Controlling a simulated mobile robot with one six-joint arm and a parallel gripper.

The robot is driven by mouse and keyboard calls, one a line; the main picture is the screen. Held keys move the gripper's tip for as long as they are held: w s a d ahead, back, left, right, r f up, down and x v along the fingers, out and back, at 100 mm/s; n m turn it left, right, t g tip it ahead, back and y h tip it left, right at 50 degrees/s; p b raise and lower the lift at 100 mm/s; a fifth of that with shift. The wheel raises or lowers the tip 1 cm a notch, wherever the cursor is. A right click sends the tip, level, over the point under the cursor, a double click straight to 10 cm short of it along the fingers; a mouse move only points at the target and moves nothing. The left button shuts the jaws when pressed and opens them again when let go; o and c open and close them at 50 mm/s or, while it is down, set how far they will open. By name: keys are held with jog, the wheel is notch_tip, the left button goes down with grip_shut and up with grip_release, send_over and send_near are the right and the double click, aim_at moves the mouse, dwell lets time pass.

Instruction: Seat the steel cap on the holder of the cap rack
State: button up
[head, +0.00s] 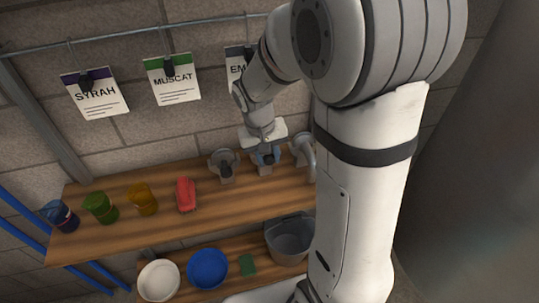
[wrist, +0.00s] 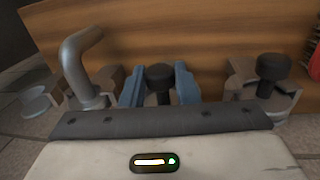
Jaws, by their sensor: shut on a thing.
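My gripper (head: 266,156) is low over the wooden shelf. In the wrist view its two blue fingers (wrist: 160,88) stand on either side of a black-knobbed grey piece (wrist: 160,72) and are shut on it. I cannot tell for sure whether this piece is the steel cap. A similar grey steel piece with a black knob (wrist: 274,68) stands on the right in the wrist view and shows left of my gripper in the head view (head: 225,162). The cap rack's holder cannot be told apart clearly. My fingers hide the lower part of the held piece.
A bent steel pipe (head: 304,148) stands close beside my gripper, also in the wrist view (wrist: 80,62). Blue, green and amber cups (head: 142,199) and a red object (head: 185,194) stand left on the shelf (head: 235,203). Bowls (head: 207,268) and a grey bucket (head: 290,239) sit below.

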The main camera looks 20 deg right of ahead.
jog(key=shift+f+b, duration=0.45)
jog(key=shift+f, duration=0.05)
dwell(0.5)
jog(key=o, duration=1.1)
jog(key=r, duration=0.5)
jog(key=a+r, duration=0.1)
jog(key=r, duration=0.1)
jog(key=shift+r+b, duration=0.4)
jog(key=shift+s, duration=0.1)
